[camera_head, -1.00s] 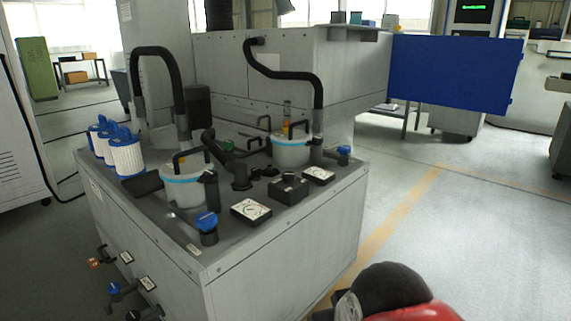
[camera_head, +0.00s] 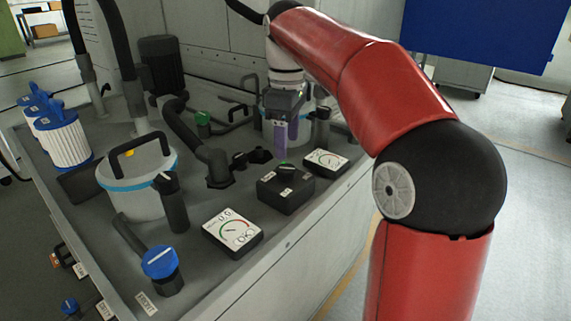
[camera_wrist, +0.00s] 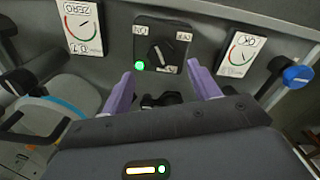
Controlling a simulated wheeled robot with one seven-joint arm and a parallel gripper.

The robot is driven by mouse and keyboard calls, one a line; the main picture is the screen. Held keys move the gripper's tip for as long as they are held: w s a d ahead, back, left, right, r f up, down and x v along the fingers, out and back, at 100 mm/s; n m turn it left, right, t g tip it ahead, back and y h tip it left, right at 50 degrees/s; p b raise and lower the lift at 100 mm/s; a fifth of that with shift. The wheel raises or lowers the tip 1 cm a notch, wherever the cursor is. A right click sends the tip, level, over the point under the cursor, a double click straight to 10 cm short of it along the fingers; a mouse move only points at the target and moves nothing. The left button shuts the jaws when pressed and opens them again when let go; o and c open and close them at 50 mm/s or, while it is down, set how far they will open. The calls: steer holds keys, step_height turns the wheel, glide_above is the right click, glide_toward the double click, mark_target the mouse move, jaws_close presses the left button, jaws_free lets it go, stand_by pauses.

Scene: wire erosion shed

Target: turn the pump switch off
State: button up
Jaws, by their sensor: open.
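The pump switch is a dark box (camera_head: 286,190) with a rotary knob (camera_head: 287,169) on top, standing on the grey unit's top between two gauges. In the wrist view the switch box (camera_wrist: 160,46) shows its black knob (camera_wrist: 161,53) with a pale pointer line, small labels around it and a lit green lamp (camera_wrist: 140,66). My gripper (camera_head: 287,137) is above and just behind the box in the head view. In the wrist view my gripper (camera_wrist: 166,82) has its purple fingers spread, one on either side below the knob, apart from it and holding nothing.
White gauges (camera_head: 233,231) (camera_head: 326,161) flank the switch. A blue-knobbed valve (camera_head: 161,264) stands at the front corner. A lidded canister (camera_head: 140,180), black hoses and pipes crowd the unit's top. White filter cartridges (camera_head: 64,141) stand at left. Floor at right is open.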

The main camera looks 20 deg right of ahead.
mark_target(287, 168)
step_height(287, 168, down, 6)
steer(key=shift+f+b, duration=0.25)
steer(key=shift+b, duration=0.5)
steer(key=c, duration=1)
